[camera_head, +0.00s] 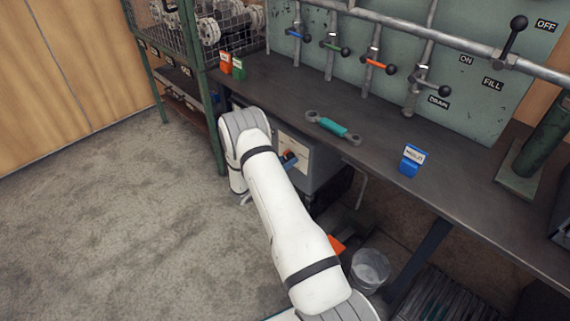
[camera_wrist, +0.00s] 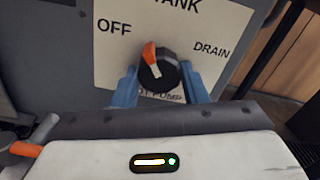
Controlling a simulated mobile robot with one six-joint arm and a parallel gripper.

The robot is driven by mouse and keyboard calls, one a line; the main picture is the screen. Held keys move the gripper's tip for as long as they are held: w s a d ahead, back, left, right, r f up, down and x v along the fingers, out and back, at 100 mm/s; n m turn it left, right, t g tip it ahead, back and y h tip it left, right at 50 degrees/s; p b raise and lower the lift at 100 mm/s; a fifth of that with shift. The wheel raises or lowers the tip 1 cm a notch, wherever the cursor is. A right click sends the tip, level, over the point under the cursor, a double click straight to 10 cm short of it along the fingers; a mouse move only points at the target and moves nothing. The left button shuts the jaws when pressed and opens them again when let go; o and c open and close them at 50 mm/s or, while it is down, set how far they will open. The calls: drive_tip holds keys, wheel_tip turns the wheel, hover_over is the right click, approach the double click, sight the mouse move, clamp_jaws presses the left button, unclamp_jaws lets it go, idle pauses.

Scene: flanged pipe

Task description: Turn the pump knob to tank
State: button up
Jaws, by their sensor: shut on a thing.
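The black pump knob (camera_wrist: 168,80) with its orange pointer (camera_wrist: 149,53) is on a pale label plate (camera_wrist: 224,22) in the wrist view. The pointer's orange end aims up and slightly left, between the OFF word (camera_wrist: 114,27) and the TANK word (camera_wrist: 178,5). The DRAIN word (camera_wrist: 212,48) is on the right. My gripper (camera_wrist: 158,84) is shut on the knob, one blue finger on each side. In the head view, my gripper (camera_head: 288,160) is at the plate on a grey box (camera_head: 318,165) under the bench, and my arm partly hides it.
The dark bench top (camera_head: 385,128) overhangs the box. A teal tool (camera_head: 332,127) and a blue block (camera_head: 409,168) with a label lie on it. A metal bucket (camera_head: 369,270) stands on the floor at right. Open floor (camera_head: 90,230) is at left.

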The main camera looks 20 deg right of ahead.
drive_tip(key=m, duration=0.2)
drive_tip(key=m+b, duration=0.1)
drive_tip(key=m, duration=0.1)
drive_tip(key=shift+d+m, duration=0.2)
drive_tip(key=shift+m, duration=0.1)
drive_tip(key=shift+m+b, duration=0.75)
drive_tip(key=shift+m, duration=0.55)
drive_tip(key=shift+r, duration=0.1)
drive_tip(key=o, duration=1)
drive_tip(key=shift+p+v, duration=1.2)
drive_tip(key=shift+v, duration=2.8)
drive_tip(key=shift+r, duration=0.1)
